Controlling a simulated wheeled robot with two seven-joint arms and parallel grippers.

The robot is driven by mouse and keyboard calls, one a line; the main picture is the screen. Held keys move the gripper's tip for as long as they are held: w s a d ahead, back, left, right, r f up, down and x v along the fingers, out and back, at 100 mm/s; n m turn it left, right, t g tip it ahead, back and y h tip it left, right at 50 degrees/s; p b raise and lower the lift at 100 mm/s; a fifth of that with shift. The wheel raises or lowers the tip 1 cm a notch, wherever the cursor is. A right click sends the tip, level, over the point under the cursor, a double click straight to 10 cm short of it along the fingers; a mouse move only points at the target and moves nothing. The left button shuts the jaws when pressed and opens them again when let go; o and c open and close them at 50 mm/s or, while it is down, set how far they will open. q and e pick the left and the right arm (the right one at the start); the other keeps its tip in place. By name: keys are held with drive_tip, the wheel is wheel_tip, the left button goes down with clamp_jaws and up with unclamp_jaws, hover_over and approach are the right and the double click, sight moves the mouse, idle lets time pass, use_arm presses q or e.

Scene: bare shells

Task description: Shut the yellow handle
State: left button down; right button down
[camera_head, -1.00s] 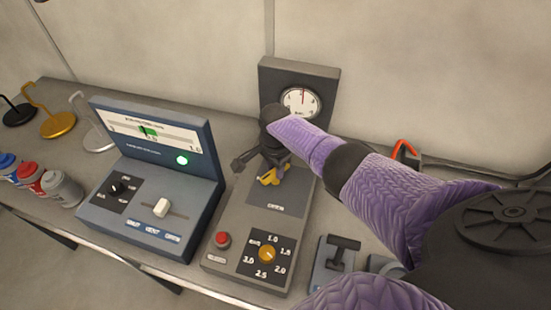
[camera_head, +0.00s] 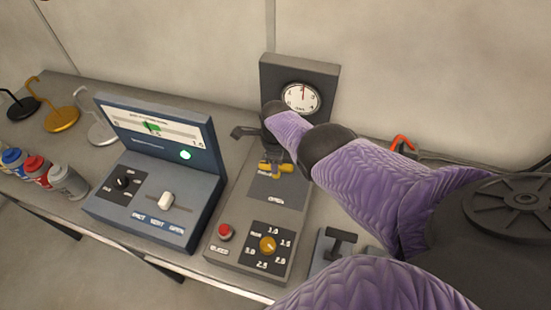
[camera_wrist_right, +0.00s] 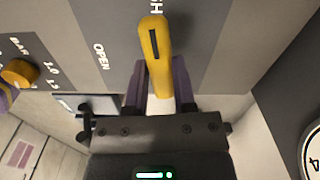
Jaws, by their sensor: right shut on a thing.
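The yellow handle (camera_head: 284,169) is on the middle of the grey panel with the gauge, partly hidden by my right gripper in the head view. It lies roughly crosswise there. In the right wrist view the yellow handle (camera_wrist_right: 155,45) is a long lever with a dark slot, standing between the two purplish fingers. My right gripper (camera_wrist_right: 160,88) is shut on it. The same gripper (camera_head: 270,158) reaches down over the handle in the head view. My left gripper is out of view.
The gauge (camera_head: 302,97) stands behind the handle. A red button (camera_head: 226,232) and an orange dial (camera_head: 267,244) are in front. A blue console (camera_head: 150,200) stands left, with several bottles and hooks beyond. A black T-handle (camera_head: 339,240) is at right.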

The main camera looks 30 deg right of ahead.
drive_tip(key=shift+m, duration=1)
drive_tip(key=shift+w, duration=0.1)
drive_tip(key=shift+c, duration=2.2)
unclamp_jaws()
wheel_tip(320, 180, up, 10)
drive_tip(key=p, duration=0.9)
